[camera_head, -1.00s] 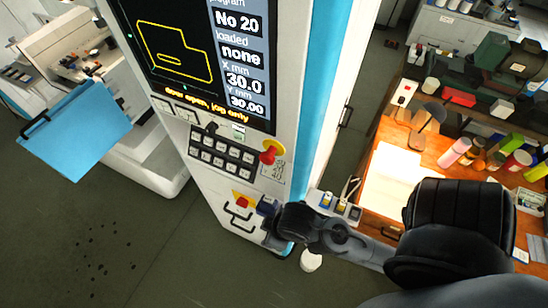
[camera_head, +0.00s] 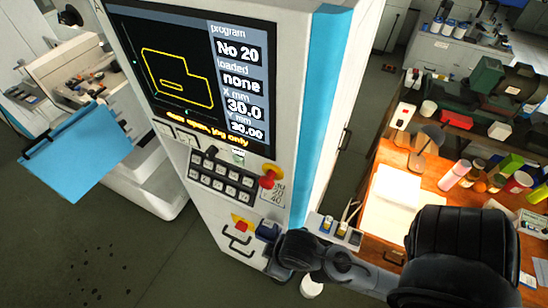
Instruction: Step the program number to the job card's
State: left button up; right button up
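The machine's control cabinet has a screen (camera_head: 190,75) that reads program "No 20", loaded "none", X 30.0 and Y 30.00. A yellow line at its bottom appears to read "door open, jog only". Below it is a dark keypad (camera_head: 221,179) with pale keys. A red mushroom knob (camera_head: 268,179) stands to its right, beside a small label (camera_head: 274,194) with numbers. I cannot identify a job card. My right arm comes in from the right, and its dark gripper end (camera_head: 280,244) is at the cabinet's lower right, below the keypad. Its fingers are not clear. My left gripper is not in view.
A light blue panel (camera_head: 77,152) juts out at the left. A red-and-yellow switch (camera_head: 241,223) and a dark handle (camera_head: 236,242) sit low on the cabinet. At the right, an orange bench (camera_head: 437,186) holds papers (camera_head: 397,187), a lamp and several jars.

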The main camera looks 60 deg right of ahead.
jog(key=shift+c, duration=0.3)
dwell(0.7)
grip_shut()
dwell(1.5)
